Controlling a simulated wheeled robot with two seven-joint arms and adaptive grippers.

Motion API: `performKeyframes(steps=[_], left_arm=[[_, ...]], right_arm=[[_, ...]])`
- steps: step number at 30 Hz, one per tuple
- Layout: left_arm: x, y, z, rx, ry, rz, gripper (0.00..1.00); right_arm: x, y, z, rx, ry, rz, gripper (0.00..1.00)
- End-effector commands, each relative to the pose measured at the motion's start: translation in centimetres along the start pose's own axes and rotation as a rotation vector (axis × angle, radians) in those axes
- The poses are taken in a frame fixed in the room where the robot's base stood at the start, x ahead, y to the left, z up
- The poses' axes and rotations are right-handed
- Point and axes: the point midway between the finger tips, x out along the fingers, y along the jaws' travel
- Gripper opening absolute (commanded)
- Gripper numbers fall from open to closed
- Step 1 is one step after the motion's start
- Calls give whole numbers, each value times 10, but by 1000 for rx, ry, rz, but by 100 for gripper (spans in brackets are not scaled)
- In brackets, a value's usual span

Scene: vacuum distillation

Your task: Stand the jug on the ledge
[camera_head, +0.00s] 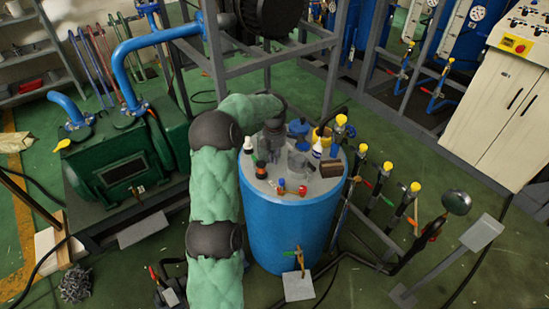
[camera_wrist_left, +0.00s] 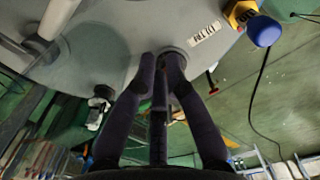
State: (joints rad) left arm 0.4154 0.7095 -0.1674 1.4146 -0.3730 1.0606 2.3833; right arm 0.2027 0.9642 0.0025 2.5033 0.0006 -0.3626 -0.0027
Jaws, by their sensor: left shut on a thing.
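My left arm comes in from the left in its green sleeve, with its gripper (camera_head: 275,141) pointing down over the top of the blue drum (camera_head: 288,225). In the left wrist view the dark fingers (camera_wrist_left: 161,60) are close together against the grey top. The gripper is shut on what looks like the grey jug (camera_head: 298,161), whose outline is partly hidden and hard to separate from the things around it. I cannot tell which surface is the ledge; the drum's grey top (camera_head: 322,186) is the nearest flat one. My right gripper is not in view.
Yellow-topped stems (camera_head: 386,168) stand close on the right. A green pump (camera_head: 125,165) is at left.

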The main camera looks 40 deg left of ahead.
Motion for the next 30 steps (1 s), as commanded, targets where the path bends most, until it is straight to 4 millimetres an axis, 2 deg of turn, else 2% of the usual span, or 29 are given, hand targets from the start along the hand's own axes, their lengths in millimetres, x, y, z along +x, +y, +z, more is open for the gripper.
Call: performKeyframes(steps=[6, 7, 9, 18, 22, 26, 30], left_arm=[[2, 0, 0, 0, 0, 0, 0], [2, 0, 0, 0, 0, -1, 21], [1, 0, 0, 0, 0, -1, 36], [1, 0, 0, 0, 0, 0, 36], [-6, 0, 0, 0, -1, 1, 36], [-25, 0, 1, 1, -2, 1, 36], [-54, 0, 1, 0, -3, 2, 36]], right_arm=[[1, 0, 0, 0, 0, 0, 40], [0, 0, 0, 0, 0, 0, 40], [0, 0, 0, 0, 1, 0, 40], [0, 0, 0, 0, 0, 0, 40], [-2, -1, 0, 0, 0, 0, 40], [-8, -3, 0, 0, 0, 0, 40], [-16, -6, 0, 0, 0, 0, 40]])
